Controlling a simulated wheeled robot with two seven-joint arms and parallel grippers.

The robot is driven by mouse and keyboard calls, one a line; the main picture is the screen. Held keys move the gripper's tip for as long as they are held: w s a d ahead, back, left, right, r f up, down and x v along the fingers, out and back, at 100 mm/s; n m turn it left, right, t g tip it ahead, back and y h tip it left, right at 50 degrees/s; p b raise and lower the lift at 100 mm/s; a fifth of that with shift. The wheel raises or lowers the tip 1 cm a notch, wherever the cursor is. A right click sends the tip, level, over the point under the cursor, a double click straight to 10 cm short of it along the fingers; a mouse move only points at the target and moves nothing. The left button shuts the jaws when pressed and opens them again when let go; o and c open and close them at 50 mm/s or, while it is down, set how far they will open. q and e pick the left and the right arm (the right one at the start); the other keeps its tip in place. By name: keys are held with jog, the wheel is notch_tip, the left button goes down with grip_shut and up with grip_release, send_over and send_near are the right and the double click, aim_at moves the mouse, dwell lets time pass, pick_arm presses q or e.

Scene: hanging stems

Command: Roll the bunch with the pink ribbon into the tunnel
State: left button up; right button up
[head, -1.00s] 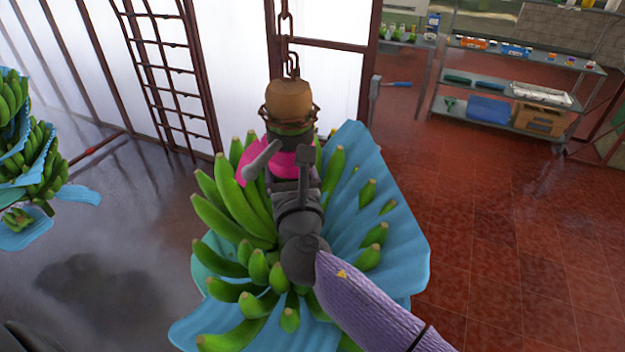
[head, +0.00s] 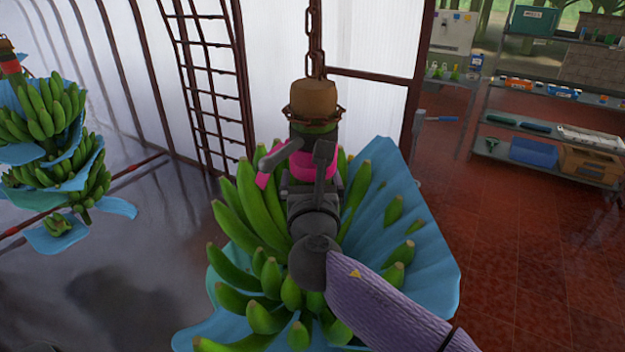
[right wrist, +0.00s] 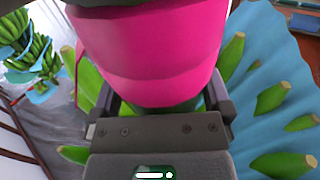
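The bunch of green bananas (head: 240,272) hangs upright from a chain (head: 315,40), with blue sheets around and between its hands. A pink ribbon (head: 316,166) is wrapped around its stem, below a brown stem top; the ribbon also fills the top of the right wrist view (right wrist: 150,55). My right gripper (head: 300,160) is at the stem by the ribbon. Its two fingers are spread, one on each side of the stem; their tips are partly hidden behind the ribbon in the right wrist view (right wrist: 160,105). My left gripper is out of view. I cannot make out a tunnel opening for certain.
Another bunch (head: 50,110) with blue sheets hangs at the left. A brown ladder-like frame (head: 207,70) and a pale translucent wall (head: 270,60) stand behind. Metal shelves (head: 550,130) with boxes are at the right rear. The red tiled floor (head: 520,250) at right is clear.

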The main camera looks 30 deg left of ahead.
jog(key=shift+a, duration=0.1)
jog(key=shift+s+d, duration=0.45)
jog(key=v, duration=0.7)
jog(key=shift+s+a, duration=0.1)
jog(key=shift+s, duration=0.1)
jog(key=shift+s+d, duration=0.45)
jog(key=shift+d, duration=0.1)
jog(key=shift+s, duration=0.1)
